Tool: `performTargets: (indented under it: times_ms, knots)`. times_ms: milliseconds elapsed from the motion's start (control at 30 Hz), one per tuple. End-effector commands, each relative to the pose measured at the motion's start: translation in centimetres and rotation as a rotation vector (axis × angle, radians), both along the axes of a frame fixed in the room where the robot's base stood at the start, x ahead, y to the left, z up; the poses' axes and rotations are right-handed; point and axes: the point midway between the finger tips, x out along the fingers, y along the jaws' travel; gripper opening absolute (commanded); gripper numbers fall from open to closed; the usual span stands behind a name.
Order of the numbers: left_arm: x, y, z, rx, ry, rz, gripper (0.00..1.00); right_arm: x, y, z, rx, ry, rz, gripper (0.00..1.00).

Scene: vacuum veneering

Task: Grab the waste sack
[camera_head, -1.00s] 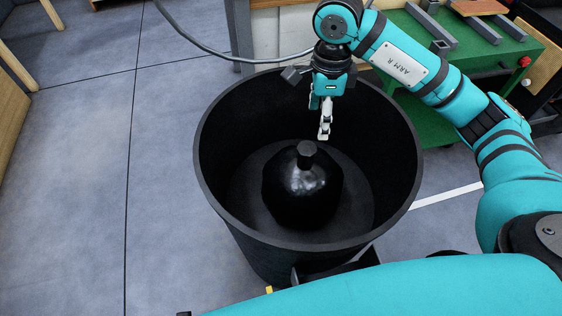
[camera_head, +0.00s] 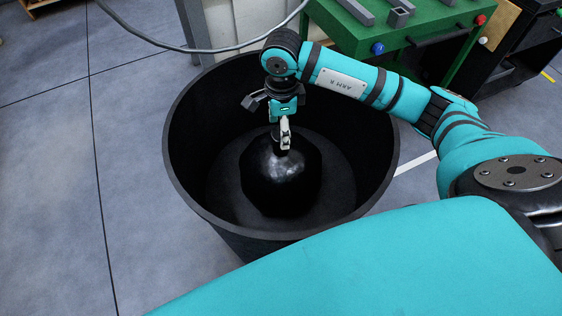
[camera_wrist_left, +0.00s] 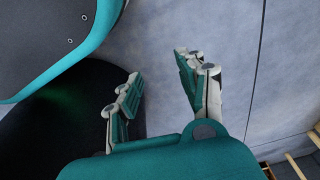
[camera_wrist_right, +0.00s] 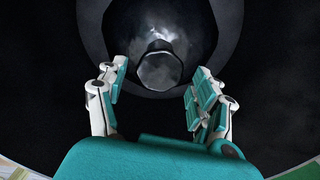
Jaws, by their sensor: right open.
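The waste sack (camera_head: 281,182) is a shiny black bundle with a knotted neck, standing on the floor of a large round black bin (camera_head: 179,185). My right gripper (camera_head: 285,147) is inside the bin, pointing down at the sack's neck. In the right wrist view my right gripper (camera_wrist_right: 158,98) has its fingers spread wide, with the neck (camera_wrist_right: 159,69) of the sack ahead between them. Whether the fingers touch the neck is hard to tell. My left gripper (camera_wrist_left: 164,95) is open and empty in the left wrist view, above the grey floor beside a black rounded surface.
A green workbench (camera_head: 345,35) with metal bars and a blue knob (camera_head: 377,48) stands behind the bin. A grey hose (camera_head: 190,49) runs across the back. The grey floor (camera_head: 60,200) to the left is clear.

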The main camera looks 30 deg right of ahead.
Motion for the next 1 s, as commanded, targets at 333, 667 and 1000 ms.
performTargets:
  times_ms: [333, 667, 1000]
  knots:
    - [0.5, -0.1, 0.9, 0.000, -0.005, 0.001, 0.40, -0.1, 0.1, -4.4, 0.000, 0.003, -0.001, 0.68]
    - [1.0, -0.1, 1.7, -0.001, -0.012, 0.002, 0.40, 0.0, 0.1, -5.3, 0.000, -0.001, 0.000, 0.68]
    - [0.7, 0.0, 1.5, 0.000, -0.007, 0.002, 0.40, 0.0, 0.1, -5.3, 0.000, 0.000, 0.000, 0.26]
